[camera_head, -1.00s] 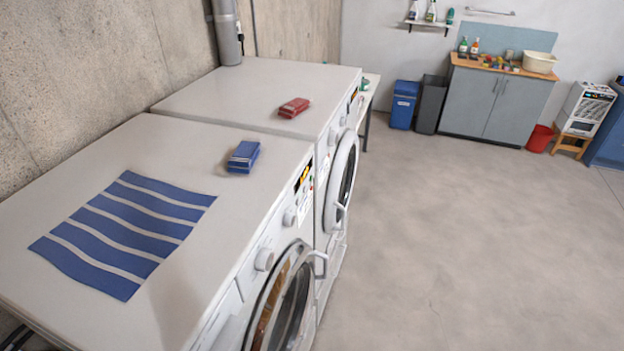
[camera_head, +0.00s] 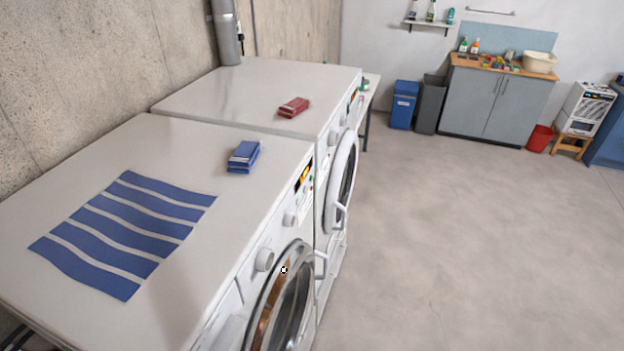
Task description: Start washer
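Two white front-loading machines stand side by side along the wall. The near machine (camera_head: 222,211) has a round glass door (camera_head: 290,305) with a handle (camera_head: 321,266), two round knobs (camera_head: 264,260) and a small lit panel (camera_head: 304,175). Orange-brown shows inside its door rim. The far machine (camera_head: 235,87) has a similar round door (camera_head: 343,180). I cannot tell which is the washer, or whether either door is fully latched. A small black-and-white round mark (camera_head: 284,270) shows on the near door's rim. Neither of my grippers is in view.
A striped blue cloth (camera_head: 121,229) and a blue box (camera_head: 243,156) lie on the near machine. A red box (camera_head: 293,107) lies on the far one. Bins (camera_head: 403,104) and a cabinet (camera_head: 490,103) stand at the back. The floor at right is clear.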

